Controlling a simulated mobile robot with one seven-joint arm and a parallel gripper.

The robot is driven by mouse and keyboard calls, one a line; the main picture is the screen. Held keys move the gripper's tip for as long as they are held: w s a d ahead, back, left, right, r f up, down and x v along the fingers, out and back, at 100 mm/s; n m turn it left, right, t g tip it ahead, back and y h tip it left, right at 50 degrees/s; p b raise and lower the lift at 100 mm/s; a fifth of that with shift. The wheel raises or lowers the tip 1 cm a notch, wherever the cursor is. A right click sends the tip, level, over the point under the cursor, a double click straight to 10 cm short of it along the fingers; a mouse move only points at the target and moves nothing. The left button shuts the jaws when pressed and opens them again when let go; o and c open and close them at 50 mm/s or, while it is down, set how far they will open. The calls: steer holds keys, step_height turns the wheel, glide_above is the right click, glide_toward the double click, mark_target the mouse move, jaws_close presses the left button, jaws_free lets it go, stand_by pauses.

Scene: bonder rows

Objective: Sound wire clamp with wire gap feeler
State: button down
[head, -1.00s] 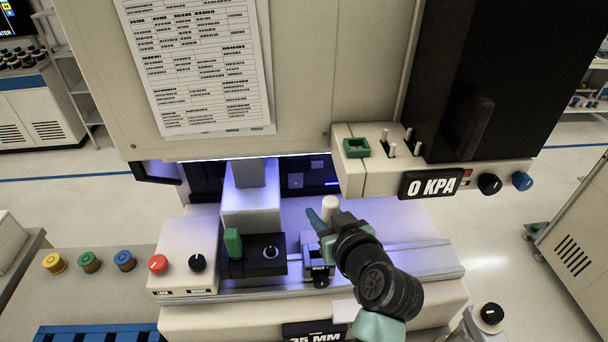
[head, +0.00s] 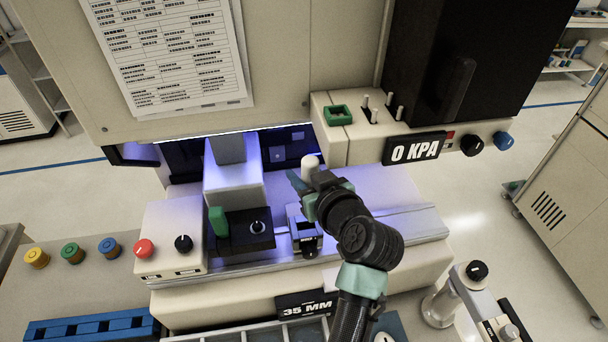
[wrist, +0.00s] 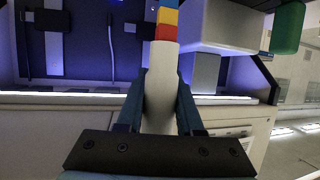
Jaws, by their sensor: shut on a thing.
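My gripper (head: 302,181) is at the front of the lit machine bay. In the wrist view its two fingers (wrist: 160,85) are shut on a cream round handle (wrist: 160,72), which I take to be the wire gap feeler. Red, yellow and blue bands (wrist: 166,22) sit at its far end, and its tip runs out of view. In the head view the handle's pale end (head: 310,162) stands up beside my fingers. I cannot pick out the wire clamp for sure inside the bay (head: 290,148).
A panel reading 0 KPA (head: 415,150) juts out at right, with a green square socket (head: 338,115) and pale pins. A 35 MM sign (head: 305,307) is in front.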

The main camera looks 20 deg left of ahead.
steer(key=f+b, duration=0.1)
steer(key=f, duration=0.1)
steer(key=f+b, duration=0.2)
steer(key=a+f+b, duration=0.1)
steer(key=f, duration=0.1)
steer(key=shift+w+a+f, duration=0.1)
steer(key=shift+w, duration=0.25)
steer(key=shift+w+a+f, duration=0.15)
steer(key=shift+w+f, duration=0.15)
steer(key=shift+w, duration=0.05)
steer(key=shift+s+d+r+b, duration=0.2)
steer(key=shift+s+d+b, duration=0.1)
steer(key=shift+s, duration=0.05)
steer(key=shift+w+a+f, duration=0.1)
steer(key=shift+w+a, duration=0.1)
steer(key=shift+f+b, duration=1.25)
steer(key=shift+b, duration=0.15)
stand_by(0.7)
steer(key=shift+r, duration=0.3)
stand_by(0.4)
